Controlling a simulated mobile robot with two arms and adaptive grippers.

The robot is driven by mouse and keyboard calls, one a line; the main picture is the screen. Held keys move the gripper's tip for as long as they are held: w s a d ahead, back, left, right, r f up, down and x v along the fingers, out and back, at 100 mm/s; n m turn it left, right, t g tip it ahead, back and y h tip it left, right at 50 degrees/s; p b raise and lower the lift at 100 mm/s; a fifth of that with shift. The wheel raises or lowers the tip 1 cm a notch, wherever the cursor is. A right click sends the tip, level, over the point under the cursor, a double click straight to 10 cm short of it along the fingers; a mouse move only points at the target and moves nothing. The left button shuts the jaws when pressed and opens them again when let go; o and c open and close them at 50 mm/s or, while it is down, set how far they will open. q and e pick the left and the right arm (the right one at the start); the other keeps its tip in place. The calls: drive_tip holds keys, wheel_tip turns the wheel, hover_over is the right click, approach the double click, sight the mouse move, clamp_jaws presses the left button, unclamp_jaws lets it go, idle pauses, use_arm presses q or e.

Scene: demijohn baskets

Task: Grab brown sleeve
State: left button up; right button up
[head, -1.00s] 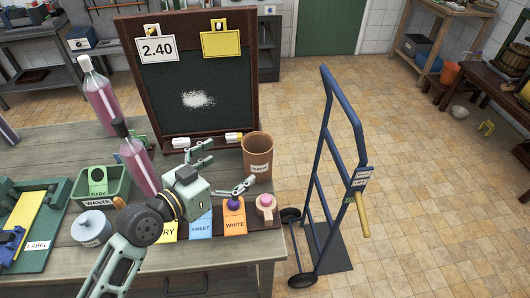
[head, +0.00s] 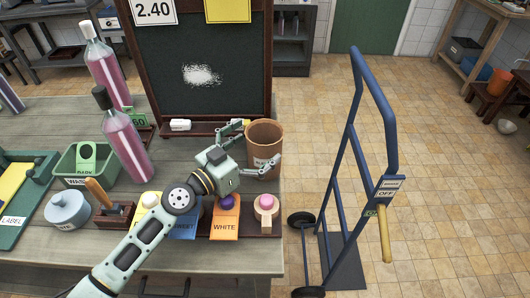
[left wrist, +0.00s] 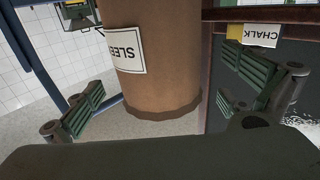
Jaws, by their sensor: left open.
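The brown sleeve (head: 265,140) is an open-topped cylinder with a white label, standing upright at the table's right end beside the chalkboard. My left gripper (head: 262,148) is open, with one finger on the far side of the sleeve and the other on the near right side. In the left wrist view the sleeve (left wrist: 150,85) lies between the two spread green-padded fingers, its label partly reading "SLEE". A gap shows on the left finger's side; contact on the other side cannot be told. My right gripper is not in view.
The chalkboard (head: 205,85) stands just behind. Orange WHITE (head: 225,222) and blue SWEET (head: 183,228) tags lie in front. Pink bottles (head: 126,145) stand to the left. A blue hand truck (head: 385,120) stands on the floor to the right, beyond the table edge.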

sight(276, 131)
use_arm(q)
drive_tip(key=shift+w+d+r, duration=0.2)
drive_tip(key=shift+w+d, duration=0.2)
drive_tip(key=shift+d, duration=0.1)
drive_tip(key=p+x, duration=0.1)
drive_tip(key=x, duration=0.3)
drive_tip(key=shift+w+d+f, duration=0.1)
drive_tip(key=shift+w+d, duration=0.15)
drive_tip(key=shift+w, duration=0.05)
drive_tip(key=shift+w+d, duration=0.15)
drive_tip(key=shift+c, duration=0.4)
drive_tip(key=c, duration=1.1)
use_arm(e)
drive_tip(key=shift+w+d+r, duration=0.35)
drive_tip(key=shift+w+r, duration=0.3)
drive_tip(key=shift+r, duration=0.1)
use_arm(q)
drive_tip(key=shift+c, duration=0.2)
